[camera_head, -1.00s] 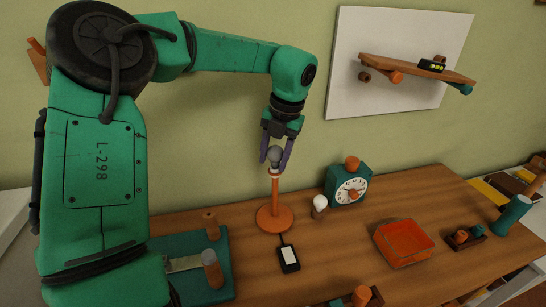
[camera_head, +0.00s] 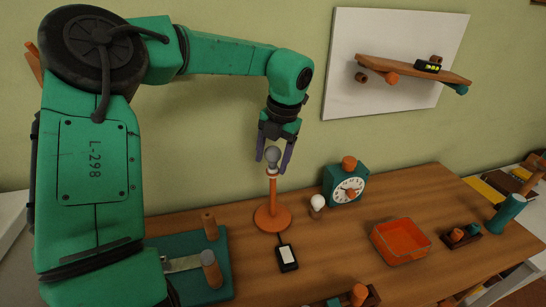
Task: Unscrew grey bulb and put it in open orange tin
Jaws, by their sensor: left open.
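The grey bulb (camera_head: 272,154) sits upright on top of the orange lamp stand (camera_head: 272,190), whose round base rests on the wooden table. My left gripper (camera_head: 273,158) points down with its purple fingers on either side of the bulb, spread apart. A gap shows between the bulb and the fingers. The open orange tin (camera_head: 401,243) stands on the table to the right and looks empty. My right gripper is not in view.
A white bulb (camera_head: 317,203) and a teal clock (camera_head: 345,185) stand between lamp and tin. A black switch box (camera_head: 287,256) lies before the lamp. A teal board (camera_head: 190,265) with orange posts is at left.

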